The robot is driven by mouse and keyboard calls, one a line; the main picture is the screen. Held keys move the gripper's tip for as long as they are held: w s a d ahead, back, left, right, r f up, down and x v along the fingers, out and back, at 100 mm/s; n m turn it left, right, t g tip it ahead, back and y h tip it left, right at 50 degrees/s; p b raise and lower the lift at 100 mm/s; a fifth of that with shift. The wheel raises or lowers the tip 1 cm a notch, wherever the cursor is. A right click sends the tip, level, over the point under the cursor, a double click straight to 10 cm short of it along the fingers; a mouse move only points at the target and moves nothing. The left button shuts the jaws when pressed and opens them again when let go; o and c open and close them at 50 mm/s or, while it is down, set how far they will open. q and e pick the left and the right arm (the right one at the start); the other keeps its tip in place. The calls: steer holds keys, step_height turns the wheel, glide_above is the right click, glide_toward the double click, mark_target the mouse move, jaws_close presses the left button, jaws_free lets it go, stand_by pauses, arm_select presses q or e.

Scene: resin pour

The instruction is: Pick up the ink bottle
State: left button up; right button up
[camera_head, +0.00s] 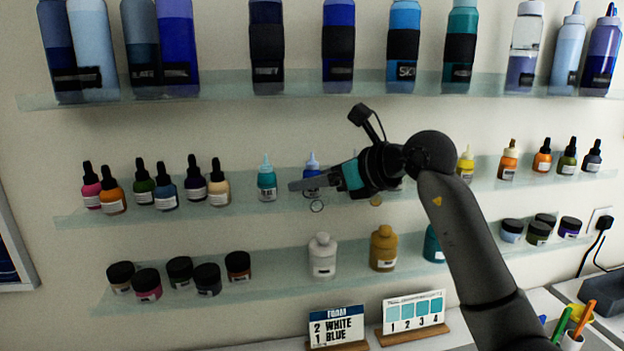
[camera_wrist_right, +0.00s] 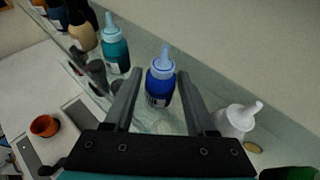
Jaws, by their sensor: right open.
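A blue ink bottle (camera_head: 312,174) with a pale blue nozzle cap stands upright on the middle glass shelf, partly covered by my right gripper in the head view. My right gripper (camera_head: 302,184) is open and reaches in from the right in front of it. In the right wrist view the blue bottle (camera_wrist_right: 160,86) stands between and a little beyond the two spread fingers (camera_wrist_right: 160,76), with no clear contact. Which bottle is the ink bottle is not labelled readably; the blue one is what the fingers straddle. My left gripper is not in view.
A teal bottle (camera_head: 267,180) stands close on the left, and a white nozzle bottle (camera_wrist_right: 235,121) close on the right in the wrist view. The middle shelf (camera_head: 240,201) also holds dropper bottles.

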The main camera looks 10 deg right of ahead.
mark_target(314, 163)
jaws_close()
stand_by(0.3)
steer(key=shift+r, duration=0.1)
steer(key=shift+s+r, duration=0.2)
steer(key=shift+r, duration=0.15)
step_height(314, 163, up, 7)
steer(key=shift+d+f, duration=0.1)
steer(key=s+b, duration=0.4)
steer(key=s, duration=1.5)
steer(key=shift+s+f, duration=0.3)
steer(key=shift+s, duration=0.05)
